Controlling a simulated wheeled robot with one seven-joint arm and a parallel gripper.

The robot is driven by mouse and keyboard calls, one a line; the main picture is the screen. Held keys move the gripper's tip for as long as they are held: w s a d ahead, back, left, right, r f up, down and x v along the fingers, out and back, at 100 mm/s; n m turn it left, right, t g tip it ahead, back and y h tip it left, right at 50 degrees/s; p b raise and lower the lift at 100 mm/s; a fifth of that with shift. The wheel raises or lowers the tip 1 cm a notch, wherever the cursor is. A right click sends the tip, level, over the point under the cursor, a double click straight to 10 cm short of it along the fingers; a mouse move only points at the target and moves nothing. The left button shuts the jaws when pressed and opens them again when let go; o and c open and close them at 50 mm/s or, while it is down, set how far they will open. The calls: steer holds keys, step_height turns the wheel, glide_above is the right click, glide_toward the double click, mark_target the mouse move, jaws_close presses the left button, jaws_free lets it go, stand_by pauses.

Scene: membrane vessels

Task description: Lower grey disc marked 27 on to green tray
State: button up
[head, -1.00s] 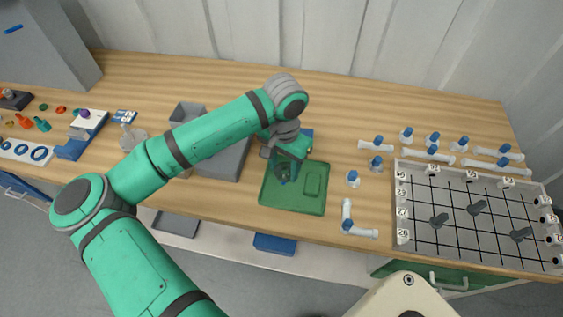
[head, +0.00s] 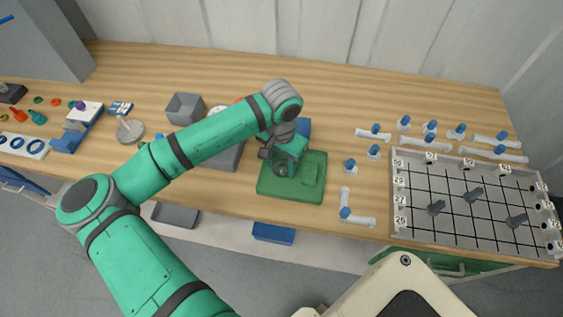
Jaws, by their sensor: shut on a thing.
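The green tray (head: 310,192) lies near the front edge of the table, in the middle of the head view. My gripper (head: 281,168) is over the upper left part of the tray, pointing down and shut on a small dark grey thing, taken as the grey disc (head: 281,170). My fingers and wrist hide much of the disc, and no mark 27 can be read on it. I cannot tell whether the disc touches the tray.
A grey bin (head: 228,158) stands left of the tray, partly behind my arm. A blue thing (head: 304,127) is behind the tray. Small blue-capped white fittings (head: 350,167) and a large gridded grey tray (head: 465,205) with numbered labels are to the right.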

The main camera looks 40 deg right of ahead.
steer(key=o, duration=1.7)
steer(key=shift+f, duration=0.25)
steer(key=shift+c, duration=0.2)
steer(key=shift+r, duration=0.15)
